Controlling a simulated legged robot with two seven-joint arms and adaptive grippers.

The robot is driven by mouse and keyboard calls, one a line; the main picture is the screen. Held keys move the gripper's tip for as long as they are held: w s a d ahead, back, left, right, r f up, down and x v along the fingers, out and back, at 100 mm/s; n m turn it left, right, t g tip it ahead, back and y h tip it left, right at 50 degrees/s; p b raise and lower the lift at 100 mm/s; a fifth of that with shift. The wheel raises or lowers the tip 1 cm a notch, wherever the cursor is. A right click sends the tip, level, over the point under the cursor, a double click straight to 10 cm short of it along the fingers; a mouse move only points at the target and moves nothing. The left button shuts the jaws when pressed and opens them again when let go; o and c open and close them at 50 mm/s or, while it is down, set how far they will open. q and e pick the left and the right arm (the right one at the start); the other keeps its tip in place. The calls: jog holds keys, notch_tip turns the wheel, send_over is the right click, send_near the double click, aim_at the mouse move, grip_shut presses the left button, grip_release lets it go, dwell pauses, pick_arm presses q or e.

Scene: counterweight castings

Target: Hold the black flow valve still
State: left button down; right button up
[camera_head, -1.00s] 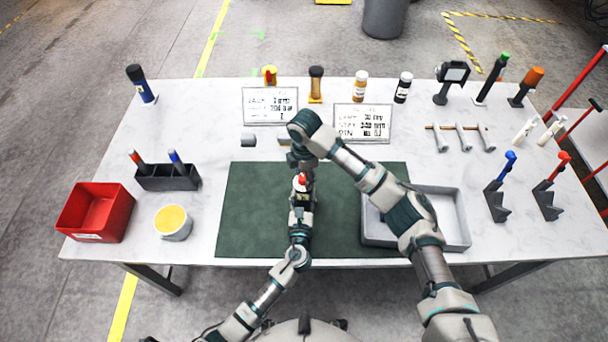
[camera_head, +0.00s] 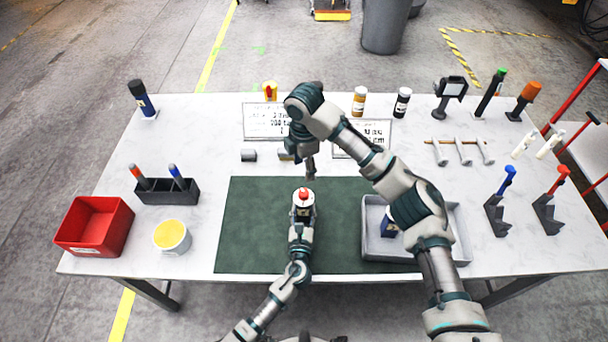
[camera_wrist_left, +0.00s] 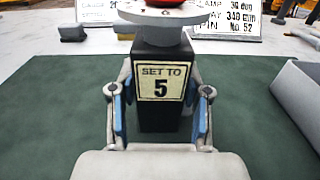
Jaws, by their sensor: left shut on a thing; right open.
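The black flow valve (camera_wrist_left: 160,100) stands upright in the left wrist view, with a "SET TO 5" label, a pale round collar and a red top. In the head view its red top (camera_head: 303,194) shows above the green mat. My left gripper (camera_wrist_left: 160,118) is shut on the valve body, one blue-padded finger on each side; it also shows in the head view (camera_head: 302,216). My right gripper (camera_head: 310,174) is open and empty, just behind the valve's top in the picture and apart from it.
The green mat (camera_head: 255,225) lies under the valve. A grey tray (camera_head: 455,240) with a dark blue thing (camera_head: 389,226) is to the right, partly behind my right arm. A red bin (camera_head: 94,225) and yellow-topped tub (camera_head: 172,236) stand left. Printed signs (camera_head: 264,122) stand behind.

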pick_arm(q)
jog(key=shift+r, duration=0.1)
dwell(0.3)
jog(key=shift+c, duration=2.2)
grip_release()
